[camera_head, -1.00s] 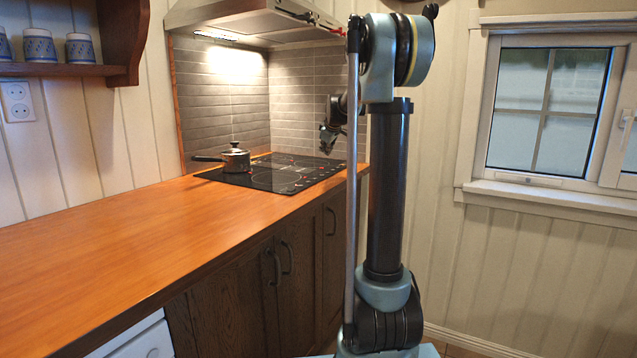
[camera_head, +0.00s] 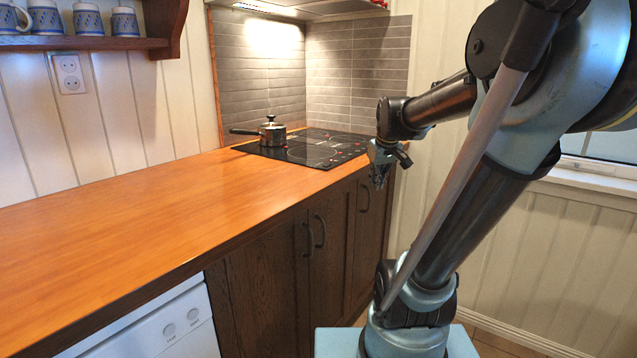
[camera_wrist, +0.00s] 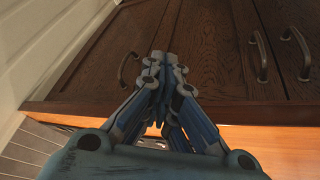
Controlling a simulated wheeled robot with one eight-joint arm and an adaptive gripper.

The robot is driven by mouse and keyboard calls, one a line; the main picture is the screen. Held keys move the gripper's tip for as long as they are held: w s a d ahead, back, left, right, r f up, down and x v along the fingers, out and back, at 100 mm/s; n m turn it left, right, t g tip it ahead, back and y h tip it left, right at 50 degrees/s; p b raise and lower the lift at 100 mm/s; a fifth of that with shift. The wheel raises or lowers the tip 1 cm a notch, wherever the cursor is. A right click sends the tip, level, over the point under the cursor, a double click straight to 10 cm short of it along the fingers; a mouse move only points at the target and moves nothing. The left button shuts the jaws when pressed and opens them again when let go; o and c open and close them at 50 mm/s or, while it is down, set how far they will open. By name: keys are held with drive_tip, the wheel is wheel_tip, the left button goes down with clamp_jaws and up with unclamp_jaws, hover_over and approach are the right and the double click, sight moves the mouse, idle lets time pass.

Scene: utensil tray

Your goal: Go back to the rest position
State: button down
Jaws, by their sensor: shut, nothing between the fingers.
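My gripper (camera_head: 381,182) hangs at the end of my bent arm, in front of the dark wooden cabinet doors near the far end of the counter. In the wrist view my gripper (camera_wrist: 166,62) has its fingers together and nothing between them. The wrist view looks at the cabinet doors (camera_wrist: 200,50) and their handles, with the counter edge below in the picture. No utensil or tray shows in either view.
A wooden counter (camera_head: 130,220) runs along the left. A pot (camera_head: 272,132) stands on the black cooktop (camera_head: 318,150) at its far end. Several mugs (camera_head: 88,18) sit on a wall shelf. A white appliance (camera_head: 170,325) is under the counter, and a window sill (camera_head: 600,180) is at right.

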drive_tip(key=s+f+m+g, duration=0.1)
drive_tip(key=s+f+m, duration=0.1)
drive_tip(key=s+f, duration=0.5)
drive_tip(key=s+f+m+g, duration=0.1)
drive_tip(key=s+f+m, duration=0.1)
drive_tip(key=s+f, duration=0.6)
drive_tip(key=s, duration=0.6)
drive_tip(key=shift+s+d+g+h, duration=0.2)
drive_tip(key=shift+d+g+h, duration=0.1)
drive_tip(key=shift+d+g, duration=0.1)
